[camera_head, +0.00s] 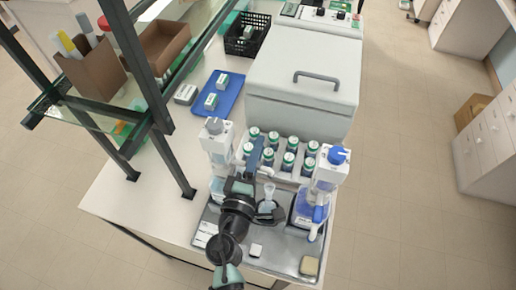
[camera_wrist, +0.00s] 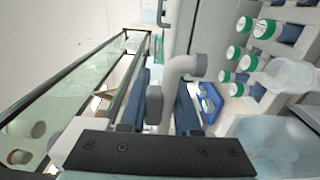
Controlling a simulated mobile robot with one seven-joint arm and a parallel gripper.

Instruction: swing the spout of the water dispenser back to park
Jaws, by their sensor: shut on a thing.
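A dispenser with a grey cap (camera_head: 215,140) and a clear body stands at the left of the metal tray. My gripper (camera_head: 257,160) is just to its right, above the tray. In the wrist view, a pale curved spout (camera_wrist: 182,68) runs between the two dark blue fingers of my gripper (camera_wrist: 163,98), which are shut on it. In the head view, a small pale part of the spout (camera_head: 268,172) shows beside the fingers; my arm hides the rest. A second dispenser with a blue cap (camera_head: 337,155) stands at the right of the tray.
Several green-capped bottles (camera_head: 289,160) stand in a rack behind the tray. A clear funnel-like vessel (camera_head: 268,194) stands between the dispensers. A sponge (camera_head: 309,265) lies at the tray's front right. A glass shelf (camera_head: 150,95) rises at the left, and a large grey machine (camera_head: 300,75) stands behind.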

